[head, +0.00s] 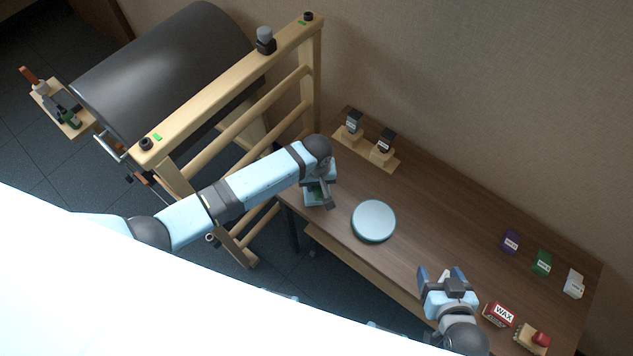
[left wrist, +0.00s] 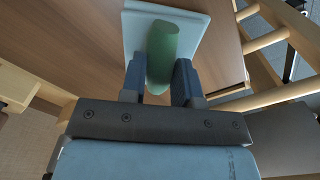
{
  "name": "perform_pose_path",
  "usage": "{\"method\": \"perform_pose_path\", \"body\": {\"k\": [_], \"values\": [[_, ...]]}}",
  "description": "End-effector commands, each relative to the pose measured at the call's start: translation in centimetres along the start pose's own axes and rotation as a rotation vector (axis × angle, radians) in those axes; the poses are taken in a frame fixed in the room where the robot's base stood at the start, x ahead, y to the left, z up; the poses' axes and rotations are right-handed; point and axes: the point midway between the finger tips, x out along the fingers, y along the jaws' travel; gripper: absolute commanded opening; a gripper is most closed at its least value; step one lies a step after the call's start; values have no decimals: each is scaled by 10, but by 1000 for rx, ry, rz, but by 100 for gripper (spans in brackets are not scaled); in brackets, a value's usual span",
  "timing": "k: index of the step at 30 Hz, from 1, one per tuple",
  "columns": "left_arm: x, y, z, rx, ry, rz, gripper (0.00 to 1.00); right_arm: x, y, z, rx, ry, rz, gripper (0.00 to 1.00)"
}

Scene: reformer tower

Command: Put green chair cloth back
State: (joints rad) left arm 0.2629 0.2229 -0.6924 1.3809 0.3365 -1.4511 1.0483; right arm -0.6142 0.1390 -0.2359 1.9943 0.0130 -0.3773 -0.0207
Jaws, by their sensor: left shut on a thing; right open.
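My left gripper (head: 322,190) is over the left end of the brown table. In the left wrist view, its two fingers (left wrist: 158,76) are closed on the sides of a rounded green cloth (left wrist: 163,45). A pale blue square tray (left wrist: 137,30) lies right behind the cloth; I cannot tell whether they touch. My right gripper (head: 445,277) is open above the table's front edge.
A round pale blue cushion (head: 374,221) lies mid-table. Purple (head: 510,243), green (head: 541,263) and white (head: 573,284) labelled items stand at right, near a red WAX box (head: 498,314). Two dark bottles on wooden blocks (head: 383,152) stand behind. A wooden ladder frame (head: 230,95) rises at left.

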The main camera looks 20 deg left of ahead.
Motion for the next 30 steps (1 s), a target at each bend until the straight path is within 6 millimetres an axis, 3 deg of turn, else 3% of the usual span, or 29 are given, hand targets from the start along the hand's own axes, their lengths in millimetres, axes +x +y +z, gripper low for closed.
{"method": "perform_pose_path", "body": {"k": [6,7,10,20,23,30], "values": [[3,0,0,0,-1,0,7,-1,0,-2,0,3,-1,69],[3,0,0,0,-1,0,33,0,0,-2,0,3,-1,69],[2,0,0,0,0,0,54,0,0,-2,0,2,0,69],[-1,0,0,1,1,0,54,0,1,1,-1,-2,1,69],[-13,1,0,1,1,2,54,0,1,1,-1,-4,1,69],[-63,1,0,1,1,3,54,-3,1,-3,-1,-4,2,69]]}}
